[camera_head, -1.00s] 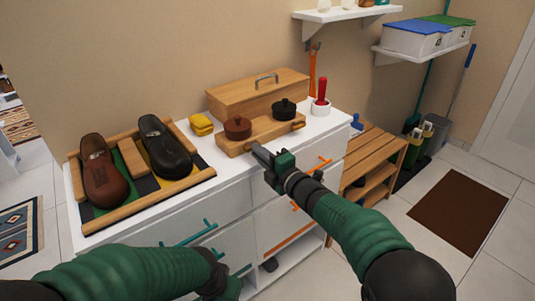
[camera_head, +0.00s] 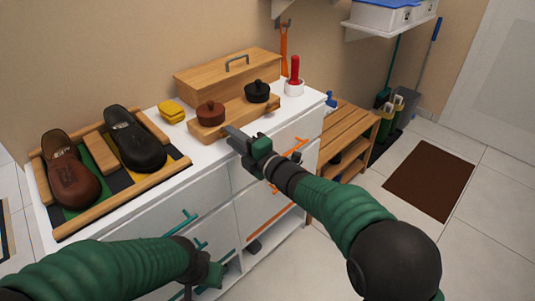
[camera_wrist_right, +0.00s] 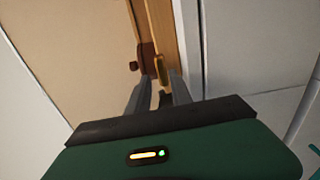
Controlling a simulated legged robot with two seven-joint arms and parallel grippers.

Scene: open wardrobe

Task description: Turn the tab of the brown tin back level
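The brown tin (camera_head: 210,113) sits at the left end of a wooden holder (camera_head: 235,117) on the white cabinet top, beside a black tin (camera_head: 257,92). In the right wrist view the brown tin (camera_wrist_right: 147,52) shows dark red-brown, with a small brass-coloured tab (camera_wrist_right: 161,70) at its side. My right gripper (camera_head: 230,131) is at the holder's front edge, close to the brown tin. In the wrist view its two fingers (camera_wrist_right: 160,82) are apart, with the tab between or just beyond their tips; contact cannot be told. My left gripper (camera_head: 210,275) hangs low before the drawers, its fingers unclear.
A wooden box (camera_head: 228,77) stands behind the holder. Yellow sponges (camera_head: 171,111) and a shoe rack (camera_head: 122,180) with two shoes are to the left. A red-handled brush (camera_head: 295,75) stands right. Drawer handles (camera_head: 178,223) stick out below. A slatted bench (camera_head: 347,130) is beyond.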

